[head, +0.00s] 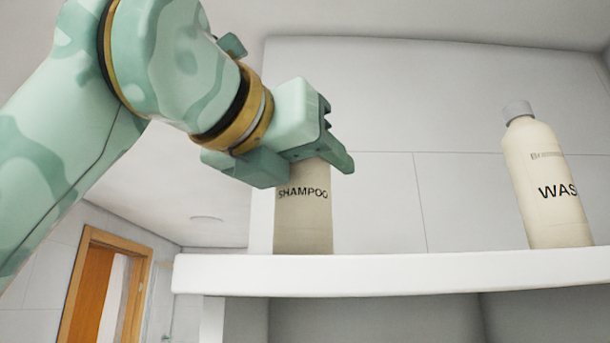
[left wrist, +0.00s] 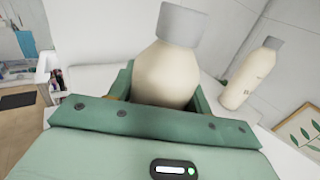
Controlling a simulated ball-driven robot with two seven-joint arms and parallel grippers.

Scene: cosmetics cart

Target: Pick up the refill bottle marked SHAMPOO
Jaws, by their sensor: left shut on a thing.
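The refill bottle marked SHAMPOO (head: 303,218) is cream coloured and stands upright at the left part of the white shelf in the head view. My left gripper (head: 325,165) is around its upper part and shut on it, hiding its top in the head view. In the left wrist view the same bottle (left wrist: 168,75) shows its grey cap and shoulder between the fingers of my left gripper (left wrist: 160,95). Its base appears to be at the shelf's front edge; I cannot tell whether it touches the shelf. My right gripper is not in view.
A second cream bottle marked WAS (head: 549,190), its label cut short, stands at the right on the white shelf (head: 400,272); it also shows in the left wrist view (left wrist: 249,78). The shelf between the bottles is clear. A tiled wall (head: 440,110) rises behind.

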